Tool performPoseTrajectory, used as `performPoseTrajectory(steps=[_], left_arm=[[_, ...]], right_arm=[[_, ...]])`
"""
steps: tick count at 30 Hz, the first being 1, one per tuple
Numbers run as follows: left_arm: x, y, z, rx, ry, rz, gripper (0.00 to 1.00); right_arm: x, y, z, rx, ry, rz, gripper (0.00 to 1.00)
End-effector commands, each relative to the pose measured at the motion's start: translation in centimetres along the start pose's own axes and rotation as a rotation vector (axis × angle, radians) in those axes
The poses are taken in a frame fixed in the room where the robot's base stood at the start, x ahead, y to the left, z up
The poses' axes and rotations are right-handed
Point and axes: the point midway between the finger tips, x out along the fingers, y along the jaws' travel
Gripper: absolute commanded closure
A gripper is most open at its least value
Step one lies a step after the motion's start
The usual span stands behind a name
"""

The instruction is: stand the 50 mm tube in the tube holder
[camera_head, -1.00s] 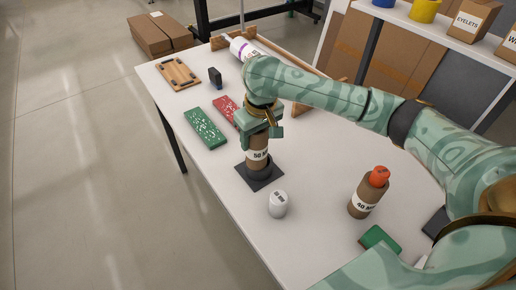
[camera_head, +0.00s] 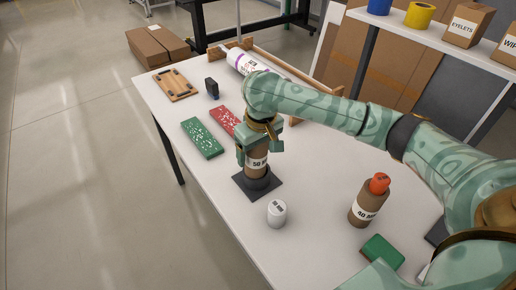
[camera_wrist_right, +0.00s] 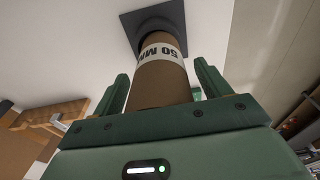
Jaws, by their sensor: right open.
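The 50 mm tube (camera_head: 257,164) is a brown cardboard tube with a white label. It stands upright in the tube holder (camera_head: 254,194), a dark square plate with a raised ring around the tube's foot. My right gripper (camera_head: 260,153) is open, with its fingers on either side of the tube's upper part. In the right wrist view, the tube (camera_wrist_right: 160,83) lies between the fingers with gaps to both, and its far end sits in the holder (camera_wrist_right: 127,24). The tube's top is hidden by the gripper in the head view. My left gripper is out of view.
A white cylinder (camera_head: 277,214) stands just in front of the holder. Green (camera_head: 202,138) and red (camera_head: 225,121) boards lie behind left. A white table (camera_head: 320,200) has free room between these.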

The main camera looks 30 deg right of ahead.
Motion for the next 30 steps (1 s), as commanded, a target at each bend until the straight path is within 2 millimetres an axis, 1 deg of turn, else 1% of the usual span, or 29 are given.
performPoseTrajectory(steps=[1, 6, 9, 12, 16, 30], left_arm=[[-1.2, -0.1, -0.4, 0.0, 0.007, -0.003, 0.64], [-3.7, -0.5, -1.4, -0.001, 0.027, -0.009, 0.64], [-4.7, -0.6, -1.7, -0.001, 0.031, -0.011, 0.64], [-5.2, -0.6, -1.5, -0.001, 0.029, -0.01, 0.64], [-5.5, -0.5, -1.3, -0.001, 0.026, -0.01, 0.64], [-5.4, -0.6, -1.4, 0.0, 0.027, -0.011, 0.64]], right_arm=[[-1.6, -0.1, 0.1, -0.002, -0.003, 0.002, 0.24], [-6.1, 0.0, 0.0, -0.001, 0.002, 0.003, 0.24], [-8.0, 0.0, 0.0, -0.001, 0.002, 0.002, 0.24], [-9.2, 0.0, 0.0, -0.003, 0.002, 0.002, 0.24], [-9.8, 0.0, 0.0, -0.002, 0.001, 0.003, 0.24], [-9.8, 0.0, 0.0, -0.002, 0.002, 0.002, 0.24]])
